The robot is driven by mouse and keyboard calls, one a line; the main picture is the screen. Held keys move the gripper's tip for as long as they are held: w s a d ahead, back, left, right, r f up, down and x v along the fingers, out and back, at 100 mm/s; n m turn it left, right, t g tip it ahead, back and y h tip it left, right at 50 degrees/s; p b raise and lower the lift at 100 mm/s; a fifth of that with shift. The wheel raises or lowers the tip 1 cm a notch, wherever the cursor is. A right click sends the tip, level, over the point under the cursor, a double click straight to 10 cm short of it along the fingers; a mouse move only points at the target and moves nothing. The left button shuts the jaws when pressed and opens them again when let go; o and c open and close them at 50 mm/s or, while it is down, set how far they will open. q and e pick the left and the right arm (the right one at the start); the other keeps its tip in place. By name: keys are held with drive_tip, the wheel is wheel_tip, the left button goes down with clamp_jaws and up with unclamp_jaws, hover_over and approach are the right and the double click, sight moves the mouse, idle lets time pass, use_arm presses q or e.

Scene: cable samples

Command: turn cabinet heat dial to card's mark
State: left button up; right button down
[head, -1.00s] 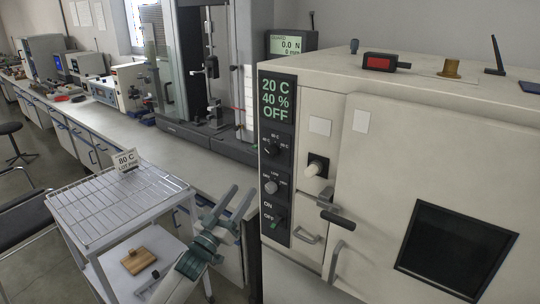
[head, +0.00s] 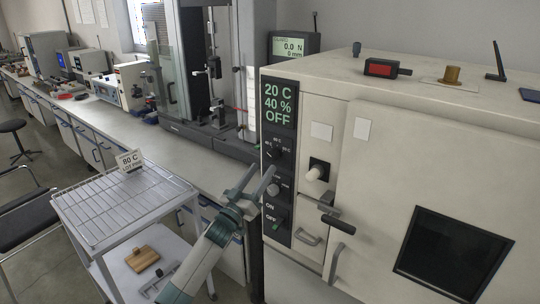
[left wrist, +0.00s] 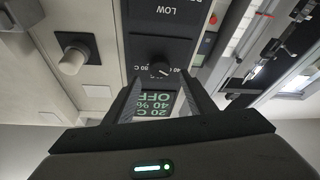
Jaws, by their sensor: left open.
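The cabinet's black control panel (head: 279,120) reads 20 C, 40 % and OFF. The black heat dial (head: 275,153) sits just below that readout, with temperature marks around it. In the left wrist view the heat dial (left wrist: 160,68) appears upside down, ahead of my fingertips. The white card (head: 130,161) on the wire rack reads 80 C, with a smaller line under it. My left gripper (head: 262,172) is open and empty, in front of the panel and slightly below the heat dial. Its two fingers (left wrist: 160,88) straddle the readout in the wrist view. My right gripper is not in view.
A grey dial (head: 273,188) and an ON/OFF switch (head: 274,218) are lower on the panel. The wire-shelf cart (head: 110,210) stands at left.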

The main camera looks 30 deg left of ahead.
sight(271, 157)
use_arm(q)
drive_tip(key=p+x, duration=0.1)
drive_tip(key=x, duration=0.4)
drive_tip(key=shift+w+r, duration=0.1)
drive_tip(key=shift+w+r+p, duration=0.2)
drive_tip(key=shift+w+p, duration=0.1)
drive_tip(key=shift+w, duration=0.4)
drive_tip(key=shift+c, duration=0.5)
drive_tip(key=c, duration=0.9)
drive_tip(key=shift+c, duration=0.2)
